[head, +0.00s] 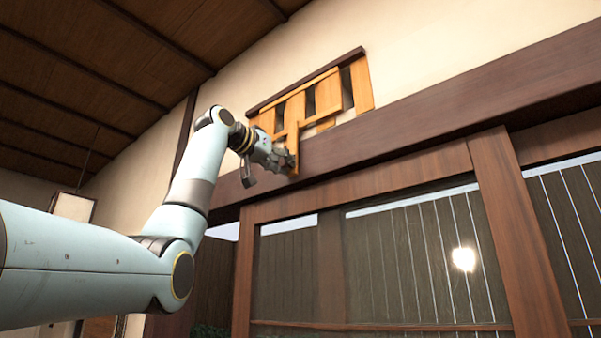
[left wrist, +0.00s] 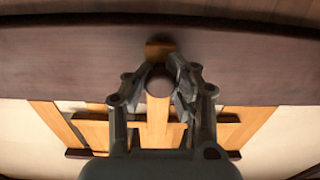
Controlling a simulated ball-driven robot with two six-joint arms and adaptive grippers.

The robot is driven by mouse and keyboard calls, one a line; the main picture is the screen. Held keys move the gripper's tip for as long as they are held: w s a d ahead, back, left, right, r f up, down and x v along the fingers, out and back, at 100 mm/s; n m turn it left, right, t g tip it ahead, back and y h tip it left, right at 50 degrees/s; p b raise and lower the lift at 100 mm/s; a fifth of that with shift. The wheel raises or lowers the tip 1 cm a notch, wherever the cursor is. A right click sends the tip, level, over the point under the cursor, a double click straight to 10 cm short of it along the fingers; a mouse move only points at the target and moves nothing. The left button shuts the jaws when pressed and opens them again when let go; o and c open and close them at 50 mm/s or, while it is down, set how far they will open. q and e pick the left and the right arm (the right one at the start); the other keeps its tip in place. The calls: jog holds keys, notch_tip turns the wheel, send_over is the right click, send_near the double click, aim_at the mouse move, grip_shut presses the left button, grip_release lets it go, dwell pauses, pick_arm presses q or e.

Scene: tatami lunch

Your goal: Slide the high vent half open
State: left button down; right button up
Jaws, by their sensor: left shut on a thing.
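The high vent (head: 327,92) is a slatted orange wooden panel in a dark-railed opening on the cream wall, above the brown beam. Dark gaps show between its slats, so it is partly open in the head view. A light wooden pull (head: 294,138) hangs down from the sliding slats over the beam. My left gripper (head: 289,162) is shut on the pull near its lower end. In the left wrist view the pull (left wrist: 158,122) runs between the two fingers, with a round brown knob (left wrist: 158,82) between the fingertips. My right gripper is in neither view.
The thick dark beam (head: 420,115) runs just behind and below my left gripper. Below it stand sliding glass doors with wooden posts (head: 515,230). The sloped wooden ceiling (head: 90,60) is at the upper left. The wall right of the vent is bare.

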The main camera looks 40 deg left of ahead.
pick_arm(q)
jog(key=shift+a+f, duration=0.15)
jog(key=c, duration=1.4)
grip_release()
jog(key=shift+s+d, duration=0.2)
jog(key=shift+d, duration=0.2)
jog(key=shift+o, duration=1.3)
jog(key=shift+s+a, duration=0.1)
jog(key=shift+a, duration=0.05)
jog(key=shift+o, duration=0.3)
jog(key=s+a, duration=0.1)
jog(key=s, duration=1.1)
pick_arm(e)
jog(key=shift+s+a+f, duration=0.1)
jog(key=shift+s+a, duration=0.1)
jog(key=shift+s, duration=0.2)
